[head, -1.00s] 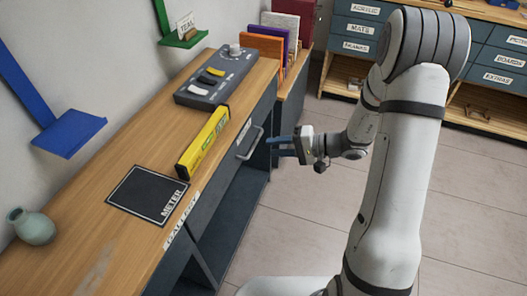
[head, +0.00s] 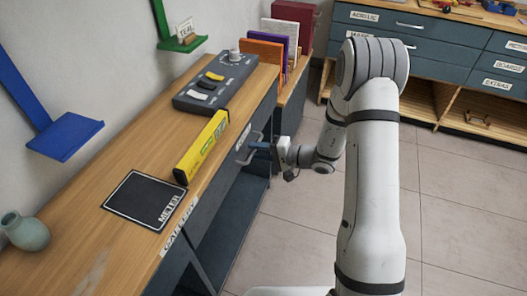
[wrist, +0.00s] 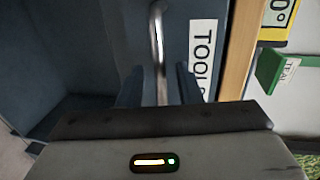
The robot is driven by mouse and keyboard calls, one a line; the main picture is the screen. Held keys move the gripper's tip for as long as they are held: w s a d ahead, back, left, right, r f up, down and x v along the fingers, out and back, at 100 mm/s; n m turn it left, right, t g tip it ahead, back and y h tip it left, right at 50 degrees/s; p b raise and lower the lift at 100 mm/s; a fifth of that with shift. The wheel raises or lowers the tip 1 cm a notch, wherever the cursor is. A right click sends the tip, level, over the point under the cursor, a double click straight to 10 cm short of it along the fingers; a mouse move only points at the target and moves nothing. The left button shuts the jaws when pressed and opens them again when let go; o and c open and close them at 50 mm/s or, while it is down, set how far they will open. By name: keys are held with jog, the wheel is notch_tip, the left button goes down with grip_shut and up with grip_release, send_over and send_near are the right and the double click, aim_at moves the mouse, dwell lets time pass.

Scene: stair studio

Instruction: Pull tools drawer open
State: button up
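The tools drawer (head: 236,168) is a dark blue-grey front under the wooden counter, with a metal bar handle (head: 246,156). It looks shut. In the wrist view its white label (wrist: 202,55) reads TOOLS, partly cut off by a finger. The handle (wrist: 157,38) runs lengthwise between the two fingers of my gripper (wrist: 160,88). Gaps show on both sides of the bar, so my gripper is open around it. In the head view my gripper (head: 260,147) is at the handle, its fingertips overlapping it.
The counter (head: 110,235) carries a yellow level (head: 202,147), a black meter mat (head: 135,205), a grey switch box (head: 215,82) and a green vase (head: 27,232). The floor (head: 290,225) to the right of the drawer is clear.

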jog(key=shift+c, duration=0.2)
grip_shut()
